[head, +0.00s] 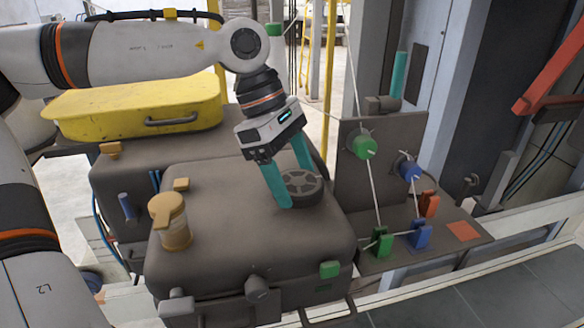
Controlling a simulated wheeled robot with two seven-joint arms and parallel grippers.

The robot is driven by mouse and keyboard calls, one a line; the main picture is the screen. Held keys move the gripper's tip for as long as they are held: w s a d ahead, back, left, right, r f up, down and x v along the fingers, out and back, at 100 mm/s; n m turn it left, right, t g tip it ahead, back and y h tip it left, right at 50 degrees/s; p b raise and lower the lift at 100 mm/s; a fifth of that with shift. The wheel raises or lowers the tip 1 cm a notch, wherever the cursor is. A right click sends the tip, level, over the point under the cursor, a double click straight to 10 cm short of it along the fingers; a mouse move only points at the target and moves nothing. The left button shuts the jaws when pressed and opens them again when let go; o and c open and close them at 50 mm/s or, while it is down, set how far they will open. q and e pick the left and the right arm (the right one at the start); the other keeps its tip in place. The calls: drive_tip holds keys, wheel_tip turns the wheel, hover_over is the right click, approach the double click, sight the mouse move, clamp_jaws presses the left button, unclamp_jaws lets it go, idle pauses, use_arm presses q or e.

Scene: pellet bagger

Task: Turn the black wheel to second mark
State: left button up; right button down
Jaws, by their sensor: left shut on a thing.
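The black wheel (303,186) lies flat on top of the dark grey machine housing (235,235), near its right rear corner. It has spokes and a thick dark rim. My left gripper (292,186) reaches down from above with teal fingers. One finger is at the wheel's near left side and the other at its far side, and the gripper is shut on the wheel. The fingers hide part of the rim. I cannot make out any marks around the wheel. My right gripper is not in view.
A tan capped knob (170,220) stands on the housing's left side. A yellow lidded box (140,105) is behind. At right, a grey panel carries a green pulley (364,145), a blue pulley (410,170), cords and coloured clips. A red bar (550,80) juts in at upper right.

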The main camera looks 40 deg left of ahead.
use_arm(q)
drive_tip(key=m+g, duration=0.1)
drive_tip(key=m, duration=0.2)
drive_tip(key=shift+w+m, duration=0.15)
drive_tip(key=shift+m, duration=0.15)
drive_tip(key=shift+w+m+g, duration=0.15)
drive_tip(key=shift+m+g, duration=0.65)
drive_tip(key=shift+m, duration=0.9)
drive_tip(key=shift+y, duration=0.3)
drive_tip(key=o, duration=1)
drive_tip(key=v, duration=1.2)
